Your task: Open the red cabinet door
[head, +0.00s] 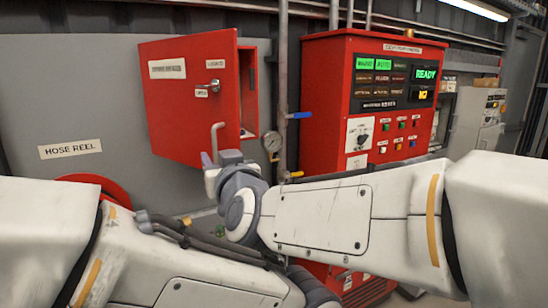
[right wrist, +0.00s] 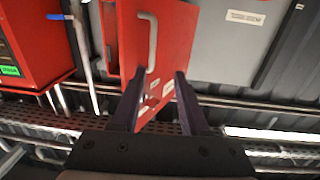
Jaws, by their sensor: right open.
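The red cabinet door (head: 190,95) stands partly open in the head view, swung out to the left. A strip of the red cabinet's inside (head: 247,90) shows past its right edge. The door has a small latch handle (head: 208,86) and a pale bar handle (head: 217,135) near its lower right. My right gripper (head: 209,166) is just below the bar handle. In the right wrist view, my right gripper (right wrist: 160,74) is open, with the door (right wrist: 172,45) and bar handle (right wrist: 151,40) beyond its fingertips. I see nothing between the fingers. My left gripper is out of view.
A red hose reel (head: 95,185) is partly hidden at lower left. The grey wall left of the door is bare except for a label (head: 69,148).

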